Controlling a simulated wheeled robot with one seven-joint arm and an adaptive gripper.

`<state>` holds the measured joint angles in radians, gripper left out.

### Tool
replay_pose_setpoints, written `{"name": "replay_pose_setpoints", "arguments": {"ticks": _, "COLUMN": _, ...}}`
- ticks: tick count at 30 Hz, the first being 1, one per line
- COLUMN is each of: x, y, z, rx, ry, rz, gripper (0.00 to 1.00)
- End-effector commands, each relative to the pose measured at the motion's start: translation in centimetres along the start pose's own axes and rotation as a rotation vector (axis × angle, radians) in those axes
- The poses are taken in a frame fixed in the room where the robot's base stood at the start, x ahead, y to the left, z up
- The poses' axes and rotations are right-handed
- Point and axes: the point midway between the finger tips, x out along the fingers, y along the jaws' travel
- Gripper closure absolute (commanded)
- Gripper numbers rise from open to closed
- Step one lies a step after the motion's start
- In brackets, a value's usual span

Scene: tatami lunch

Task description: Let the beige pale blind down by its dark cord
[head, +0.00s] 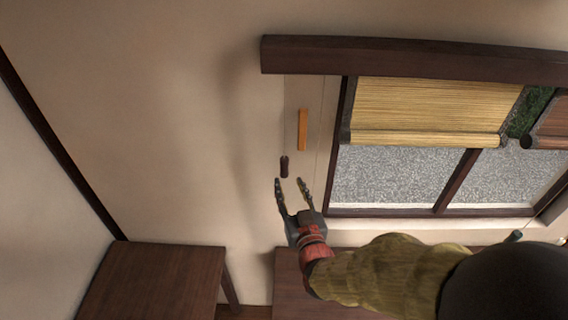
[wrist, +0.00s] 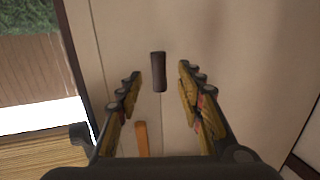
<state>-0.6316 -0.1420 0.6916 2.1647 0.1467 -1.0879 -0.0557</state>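The beige pale blind (head: 428,108) hangs in the upper part of the window in the head view, its lower edge above the gravel outside. It also shows at the lower left of the wrist view (wrist: 40,155). A small dark brown pull (head: 284,166) hangs against the wall left of the window; the thin cord itself is hard to make out. In the wrist view the pull (wrist: 158,72) lies beyond and between the fingertips. My gripper (head: 291,182) is open and empty just below the pull, apart from it. The open fingers also show in the wrist view (wrist: 160,80).
An orange-brown upright piece (head: 302,129) is on the wall above the pull. A darker brown blind (head: 552,122) hangs at the right. Dark wooden tables (head: 155,280) stand below. The wall left of the pull is bare.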

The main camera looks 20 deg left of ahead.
Motion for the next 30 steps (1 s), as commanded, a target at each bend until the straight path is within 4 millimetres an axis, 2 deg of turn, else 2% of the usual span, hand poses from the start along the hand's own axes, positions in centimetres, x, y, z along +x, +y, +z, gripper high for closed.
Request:
{"name": "replay_pose_setpoints", "arguments": {"ticks": 3, "x": 0.0, "y": 0.1, "z": -1.4, "rx": -0.003, "ry": 0.053, "rz": 0.004, "gripper": 0.63}}
{"name": "replay_pose_setpoints", "arguments": {"ticks": 7, "x": 0.8, "y": 0.1, "z": -1.7, "rx": -0.005, "ry": 0.061, "rz": 0.005, "gripper": 0.63}}
{"name": "replay_pose_setpoints", "arguments": {"ticks": 21, "x": 6.8, "y": 0.1, "z": -2.1, "rx": -0.005, "ry": 0.059, "rz": 0.004, "gripper": 0.63}}
{"name": "replay_pose_setpoints", "arguments": {"ticks": 30, "x": 7.7, "y": 0.1, "z": -2.1, "rx": -0.005, "ry": 0.060, "rz": 0.004, "gripper": 0.63}}
